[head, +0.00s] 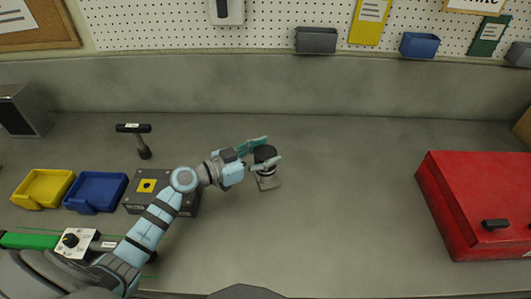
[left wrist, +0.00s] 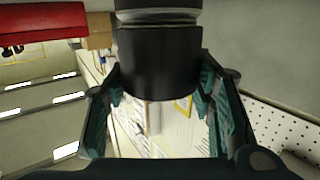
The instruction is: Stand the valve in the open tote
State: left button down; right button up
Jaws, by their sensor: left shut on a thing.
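The thing I take for the valve (head: 265,154) has a black round top over a lighter grey lower part and stands roughly upright. My left gripper (head: 271,150) is shut on its black part, one teal finger on each side. In the left wrist view the valve (left wrist: 160,62) fills the upper middle as a black cylinder with a grey band, between the fingers (left wrist: 162,105). I cannot tell whether its foot touches the bench. A yellow open bin (head: 43,188) and a blue open bin (head: 95,192) sit at the left; which is the tote is unclear. My right gripper is not in view.
A dark block with a yellow square (head: 147,186) lies under my left forearm. A white panel with a black knob (head: 72,240) is at front left. A red case (head: 480,200) stands right. The middle bench is clear.

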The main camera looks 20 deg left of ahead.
pick_arm(q)
jog(key=shift+f, duration=0.1)
jog(key=c, duration=1.1)
grip_release()
jog(key=o, duration=0.4)
